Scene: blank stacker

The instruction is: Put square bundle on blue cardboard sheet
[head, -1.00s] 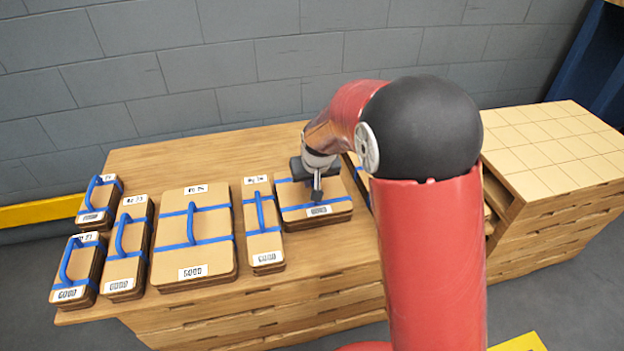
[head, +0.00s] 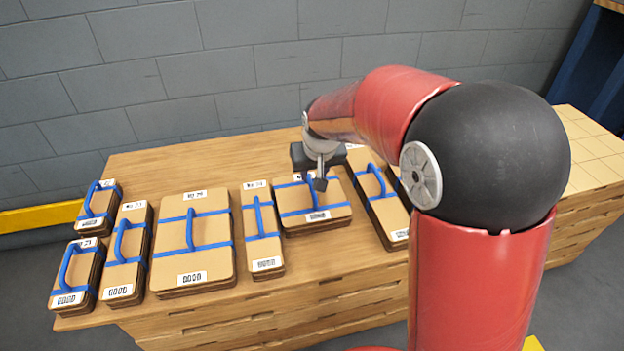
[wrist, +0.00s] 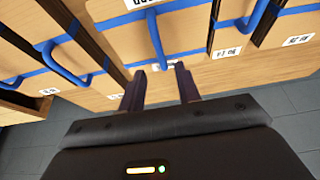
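The nearly square bundle (head: 330,197) lies on the wooden bench below my gripper. It is a tan stack with blue straps, a blue handle and white labels. My gripper (head: 318,184) is over this bundle, at its handle. In the wrist view the two dark fingers (wrist: 160,68) are apart, and the near end of the blue handle (wrist: 155,36) shows between their tips. The handle is not clamped. I cannot tell exactly how far the fingertips are from it. No blue cardboard sheet is visible in either view.
Other strapped bundles stand on the bench: a large one (head: 211,255), a narrow one (head: 263,228) and one close to the right (head: 377,190), partly behind my arm. Several smaller ones are at left. A grey wall is behind. A wooden stack (head: 597,165) stands at far right.

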